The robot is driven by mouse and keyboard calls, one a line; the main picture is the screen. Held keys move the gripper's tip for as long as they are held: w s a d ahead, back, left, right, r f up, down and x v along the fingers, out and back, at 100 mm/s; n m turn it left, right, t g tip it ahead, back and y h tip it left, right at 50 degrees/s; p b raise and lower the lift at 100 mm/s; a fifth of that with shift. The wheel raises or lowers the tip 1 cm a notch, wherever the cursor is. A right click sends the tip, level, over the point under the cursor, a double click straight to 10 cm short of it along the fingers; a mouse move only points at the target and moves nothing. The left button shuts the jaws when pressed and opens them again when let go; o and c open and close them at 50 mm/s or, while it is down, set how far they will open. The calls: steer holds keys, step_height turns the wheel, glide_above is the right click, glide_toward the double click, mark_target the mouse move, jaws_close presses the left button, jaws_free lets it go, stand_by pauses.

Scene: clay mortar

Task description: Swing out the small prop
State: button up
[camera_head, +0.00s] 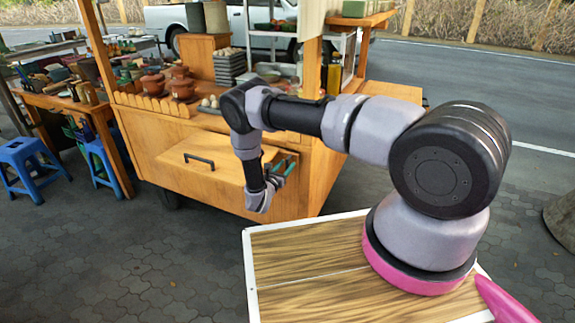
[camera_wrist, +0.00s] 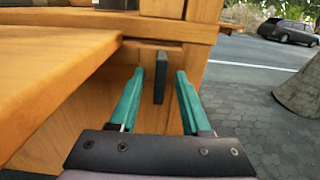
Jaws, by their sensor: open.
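The small prop (camera_wrist: 161,78) shows in the wrist view as a short dark upright bar against the wooden side of the cart. My gripper (camera_wrist: 160,72) has its two teal fingers apart, one on each side of the bar in the picture. A gap shows between the bar and each finger; whether the bar lies fully between the tips in depth is hard to tell. In the head view, my gripper (camera_head: 283,168) is low at the cart's front right, beside the wooden flap (camera_head: 225,165) with a dark handle (camera_head: 199,161). The prop cannot be made out there.
The wooden flap (camera_wrist: 45,75) fills the left of the wrist view, close to the left finger. The cart top carries clay pots (camera_head: 181,85) and other wares. Blue stools (camera_head: 30,165) stand at the left. Paved ground (camera_wrist: 265,120) is open to the right.

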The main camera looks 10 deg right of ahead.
steer(key=shift+x, duration=0.8)
jaws_close()
stand_by(0.9)
